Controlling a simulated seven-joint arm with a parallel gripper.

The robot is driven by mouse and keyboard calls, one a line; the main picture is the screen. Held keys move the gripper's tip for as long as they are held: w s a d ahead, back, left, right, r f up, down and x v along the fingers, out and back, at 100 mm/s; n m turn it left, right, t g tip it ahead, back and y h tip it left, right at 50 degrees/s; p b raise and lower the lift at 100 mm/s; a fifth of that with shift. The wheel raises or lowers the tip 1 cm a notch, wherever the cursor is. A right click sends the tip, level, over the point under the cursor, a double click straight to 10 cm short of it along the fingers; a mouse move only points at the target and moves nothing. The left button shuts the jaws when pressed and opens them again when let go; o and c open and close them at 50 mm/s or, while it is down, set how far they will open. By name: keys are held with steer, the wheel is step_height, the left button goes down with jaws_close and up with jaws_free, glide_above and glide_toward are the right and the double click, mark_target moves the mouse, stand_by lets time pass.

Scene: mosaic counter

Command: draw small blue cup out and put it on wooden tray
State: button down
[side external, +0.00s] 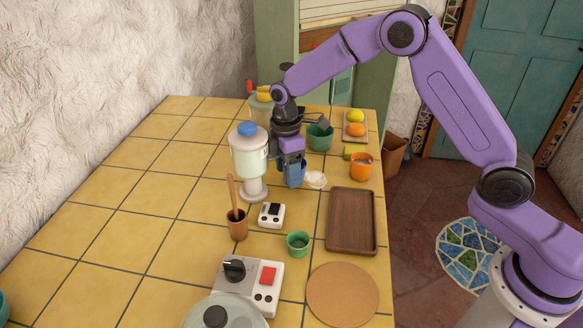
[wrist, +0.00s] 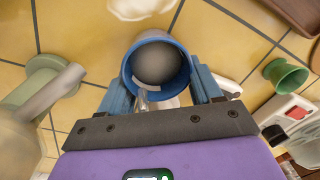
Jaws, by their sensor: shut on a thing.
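The small blue cup (wrist: 157,62) is between the fingers of my gripper (wrist: 160,88) in the wrist view, its mouth and greyish inside facing the camera. In the side view my gripper (side external: 291,172) is low over the counter, just right of the white jar dispenser; the cup blends with the blue fingers there, and I cannot tell whether it touches the counter. The wooden tray (side external: 351,221) lies empty to the right and nearer the camera. A corner of the tray (wrist: 297,12) shows at the wrist view's upper right.
The jar dispenser (side external: 250,155) with a blue lid stands beside my gripper. A white lump (side external: 316,180) lies close on the right. A green cup (side external: 298,243), a small switch box (side external: 271,215) and an orange pot (side external: 361,166) are near the tray. A cork mat (side external: 342,294) lies in front.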

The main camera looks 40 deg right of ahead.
steer(key=shift+f, duration=0.35)
steer(key=shift+s, duration=0.1)
stand_by(0.3)
